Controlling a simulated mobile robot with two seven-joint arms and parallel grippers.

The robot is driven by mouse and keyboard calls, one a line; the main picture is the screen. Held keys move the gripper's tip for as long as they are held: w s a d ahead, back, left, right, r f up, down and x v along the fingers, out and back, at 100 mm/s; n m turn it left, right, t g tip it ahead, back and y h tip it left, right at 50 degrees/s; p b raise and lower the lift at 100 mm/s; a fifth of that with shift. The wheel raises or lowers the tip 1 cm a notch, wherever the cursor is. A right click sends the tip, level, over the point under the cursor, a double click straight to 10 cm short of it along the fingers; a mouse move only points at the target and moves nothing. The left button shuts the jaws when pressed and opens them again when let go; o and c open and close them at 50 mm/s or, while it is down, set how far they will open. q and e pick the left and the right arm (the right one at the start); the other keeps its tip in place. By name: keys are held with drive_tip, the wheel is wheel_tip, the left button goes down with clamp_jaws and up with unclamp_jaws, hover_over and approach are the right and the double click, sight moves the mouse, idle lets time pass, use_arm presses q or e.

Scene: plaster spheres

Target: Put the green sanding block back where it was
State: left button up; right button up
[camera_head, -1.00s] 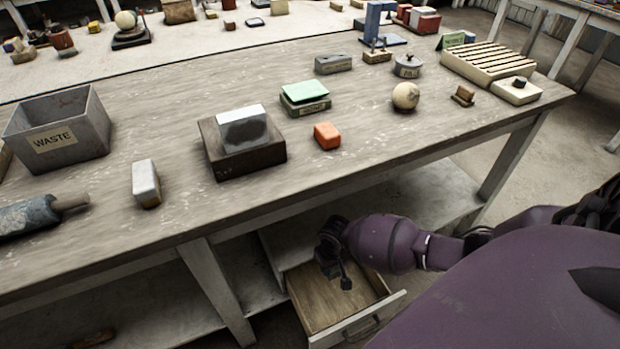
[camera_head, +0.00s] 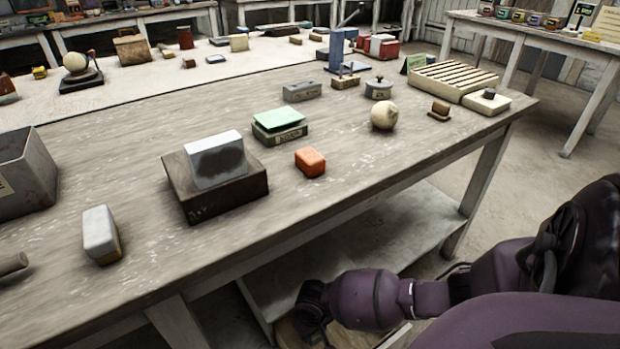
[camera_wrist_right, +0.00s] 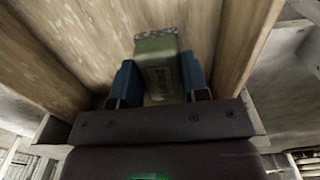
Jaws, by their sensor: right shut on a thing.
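The green sanding block (camera_wrist_right: 158,68) is between the blue fingers of my right gripper (camera_wrist_right: 160,85) in the wrist view. The gripper is shut on it. The block has a speckled far end and faint, unreadable lettering on its face. Wooden boards of the open drawer (camera_wrist_right: 60,50) surround it on both sides. In the head view my right gripper (camera_head: 311,312) is low beside the table, over the drawer (camera_head: 291,336), and the block is hidden there. My left gripper is not in view.
The table (camera_head: 330,205) above holds an orange block (camera_head: 310,162), a dark box with a grey-white block (camera_head: 216,160), a white block (camera_head: 101,233), a pale sphere (camera_head: 384,115) and a slatted rack (camera_head: 452,80). The table's front edge and legs are close to my right arm.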

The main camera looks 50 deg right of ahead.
sight(313, 336)
drive_tip(key=f, duration=0.1)
drive_tip(key=f+b, duration=0.2)
drive_tip(key=f, duration=0.1)
drive_tip(key=shift+s, duration=0.35)
drive_tip(key=shift+f+b, duration=0.3)
drive_tip(key=shift+b, duration=0.05)
drive_tip(key=shift+w+r, duration=0.15)
drive_tip(key=shift+w, duration=0.15)
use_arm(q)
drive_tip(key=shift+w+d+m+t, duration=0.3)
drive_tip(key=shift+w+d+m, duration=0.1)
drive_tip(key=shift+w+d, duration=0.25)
use_arm(e)
drive_tip(key=shift+r, duration=0.1)
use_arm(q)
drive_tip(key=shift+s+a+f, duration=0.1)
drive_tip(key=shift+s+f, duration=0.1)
use_arm(e)
drive_tip(key=o, duration=1)
drive_tip(key=shift+f, duration=0.2)
